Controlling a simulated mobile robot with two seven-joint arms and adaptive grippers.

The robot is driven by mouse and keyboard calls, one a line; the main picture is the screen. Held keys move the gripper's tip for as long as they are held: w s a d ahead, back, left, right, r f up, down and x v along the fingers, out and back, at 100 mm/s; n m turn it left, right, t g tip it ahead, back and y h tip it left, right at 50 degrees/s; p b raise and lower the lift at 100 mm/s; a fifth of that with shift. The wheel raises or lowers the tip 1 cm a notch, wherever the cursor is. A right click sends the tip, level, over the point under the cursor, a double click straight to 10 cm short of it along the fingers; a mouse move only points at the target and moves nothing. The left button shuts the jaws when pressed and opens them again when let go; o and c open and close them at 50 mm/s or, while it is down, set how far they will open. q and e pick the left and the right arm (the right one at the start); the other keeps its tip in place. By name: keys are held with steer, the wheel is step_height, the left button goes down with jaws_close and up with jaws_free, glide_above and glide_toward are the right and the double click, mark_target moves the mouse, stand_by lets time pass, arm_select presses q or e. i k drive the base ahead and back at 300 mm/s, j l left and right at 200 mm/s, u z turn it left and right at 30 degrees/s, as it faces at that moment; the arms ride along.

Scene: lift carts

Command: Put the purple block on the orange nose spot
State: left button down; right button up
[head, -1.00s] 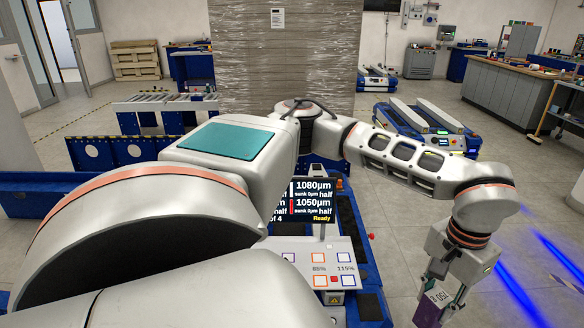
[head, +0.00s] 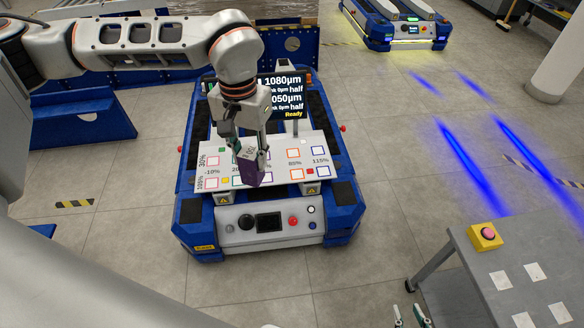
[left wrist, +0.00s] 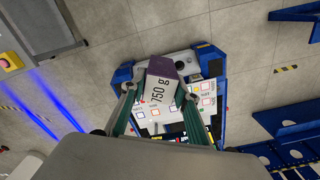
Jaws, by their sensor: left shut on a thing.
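My left gripper (head: 243,142) is shut on the purple block (head: 251,174), which has a white face marked 750 g. It holds the block tilted over the middle of the white marked panel (head: 274,148) on the blue cart. I cannot tell whether the block touches the panel. In the left wrist view the block (left wrist: 163,66) sits between the fingers. Two orange-outlined squares show right of the block, an upper one (head: 293,153) and a lower one (head: 297,174); I cannot tell which is the nose spot. My right gripper (head: 410,317) is open and empty at the bottom edge, partly cut off.
The blue cart (head: 342,192) carries a display (head: 283,95) behind the panel, reading Ready. A grey table (head: 480,285) with a yellow-and-red button (head: 485,236) stands at the right. Another cart (head: 395,28) stands at the back. Open floor lies between.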

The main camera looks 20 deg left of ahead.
mark_target(297, 174)
steer(key=i+j+u, duration=0.15)
steer(key=i+j, duration=0.2)
steer(key=i+j+u, duration=0.15)
steer(key=i+j, duration=0.15)
steer(key=i, duration=0.3)
